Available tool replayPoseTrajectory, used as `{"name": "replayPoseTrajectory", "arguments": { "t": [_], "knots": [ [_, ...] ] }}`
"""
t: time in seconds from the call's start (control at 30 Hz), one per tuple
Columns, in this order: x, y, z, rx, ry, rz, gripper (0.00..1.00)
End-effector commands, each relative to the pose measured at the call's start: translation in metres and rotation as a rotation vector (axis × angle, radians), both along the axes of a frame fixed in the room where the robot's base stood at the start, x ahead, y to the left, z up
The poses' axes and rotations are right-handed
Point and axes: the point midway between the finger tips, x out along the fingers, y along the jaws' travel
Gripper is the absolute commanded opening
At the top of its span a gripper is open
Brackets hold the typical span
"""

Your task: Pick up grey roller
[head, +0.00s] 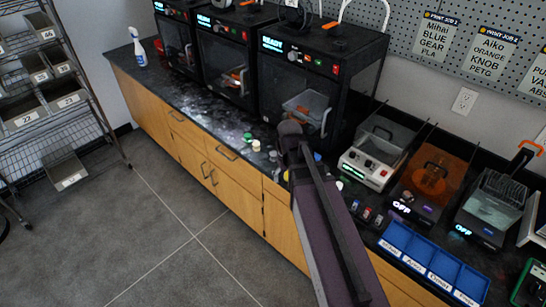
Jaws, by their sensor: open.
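I cannot pick out a grey roller for certain. Several small parts lie on the black counter (213,107) in front of the printers, among them a green piece (247,136), a cream cylinder (256,145) and a small greyish piece (273,156) near my arm. They are too small to name surely. My arm reaches up from the lower right over the counter, its far end near these parts. It hides part of the counter behind it. My gripper does not show clearly; the arm link covers where it could be.
Black 3D printers (318,75) line the counter's back; one holds a grey bin. A white-fronted machine (370,160), an orange-lidded machine (433,180) and blue labelled bins (430,262) stand right. A spray bottle (138,47) stands far left. The grey floor (170,230) is clear.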

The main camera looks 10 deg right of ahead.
Motion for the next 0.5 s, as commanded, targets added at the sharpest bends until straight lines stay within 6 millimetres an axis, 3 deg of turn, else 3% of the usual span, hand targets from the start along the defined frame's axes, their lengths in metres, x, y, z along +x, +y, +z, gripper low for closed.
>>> {"name": "replayPoseTrajectory", "arguments": {
  "t": [0.03, 0.3, 0.5],
  "knots": [
    [0.029, 0.000, 0.003, 0.000, 0.000, 0.031, 0.87],
    [0.142, 0.001, 0.014, 0.000, 0.000, 0.244, 0.87],
    [0.206, 0.002, 0.019, 0.001, 0.000, 0.376, 0.87]
  ]
}}
